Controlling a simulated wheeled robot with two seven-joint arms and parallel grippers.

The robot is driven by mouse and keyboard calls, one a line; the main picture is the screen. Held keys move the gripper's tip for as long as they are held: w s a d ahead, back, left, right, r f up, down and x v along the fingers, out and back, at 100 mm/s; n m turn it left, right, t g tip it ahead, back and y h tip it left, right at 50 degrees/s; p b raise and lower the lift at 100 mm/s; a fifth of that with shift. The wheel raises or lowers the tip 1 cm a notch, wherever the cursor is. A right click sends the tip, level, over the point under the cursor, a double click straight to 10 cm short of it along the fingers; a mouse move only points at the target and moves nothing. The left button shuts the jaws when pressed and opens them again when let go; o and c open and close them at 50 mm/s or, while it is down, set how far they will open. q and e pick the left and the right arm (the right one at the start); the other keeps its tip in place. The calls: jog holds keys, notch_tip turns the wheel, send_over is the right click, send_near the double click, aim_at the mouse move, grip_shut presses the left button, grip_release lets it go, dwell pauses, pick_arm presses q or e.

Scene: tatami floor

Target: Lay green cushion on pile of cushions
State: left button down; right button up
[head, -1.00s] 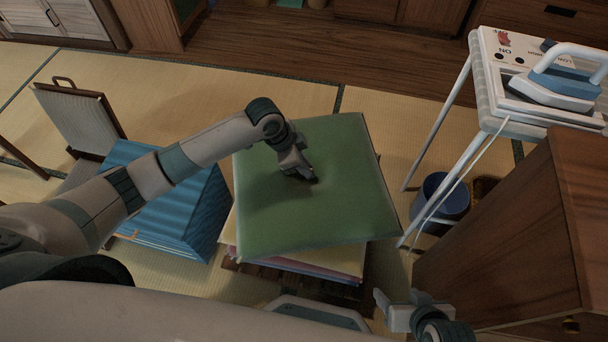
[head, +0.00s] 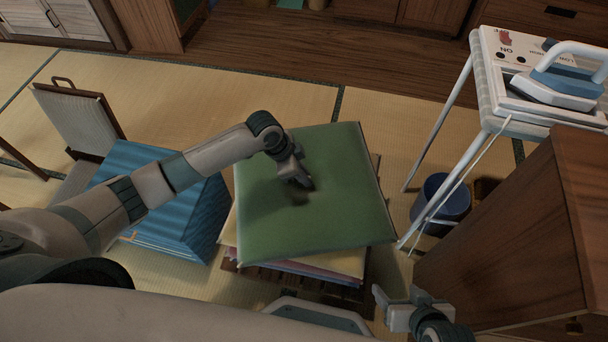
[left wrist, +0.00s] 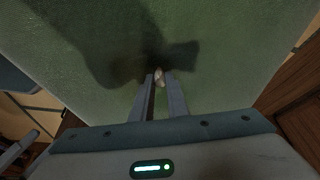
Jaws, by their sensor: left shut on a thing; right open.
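The green cushion (head: 335,215) lies flat and level over the pile of cushions (head: 345,268), covering most of it. Yellowish, pink and bluish edges of the pile show below its near edge. I cannot tell whether the green cushion touches the pile. My left gripper (head: 304,183) points down at the middle of the green cushion. In the left wrist view its fingers (left wrist: 159,80) are closed on a small pale tuft at the cushion's surface (left wrist: 225,55). My right gripper (head: 398,300) is open and empty at the bottom, right of the pile.
A slatted wooden base (head: 300,280) is under the pile.

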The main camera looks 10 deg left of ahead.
pick_arm(q)
jog(key=shift+f, duration=0.2)
pick_arm(e)
jog(key=shift+s, duration=0.1)
pick_arm(q)
jog(key=c, duration=1.7)
grip_release()
jog(key=shift+r, duration=0.45)
jog(key=p+v, duration=0.2)
jog(key=v, duration=0.9)
jog(key=shift+a+r, duration=0.15)
jog(key=shift+r, duration=0.15)
pick_arm(e)
jog(key=d, duration=0.1)
jog(key=s+d+g, duration=0.1)
jog(key=shift+s+d+f+h, duration=0.1)
jog(key=shift+d+h, duration=0.2)
jog(key=shift+h, duration=0.1)
jog(key=shift+s+a+g, duration=0.15)
jog(key=shift+s+g, duration=0.15)
jog(key=shift+s, duration=0.1)
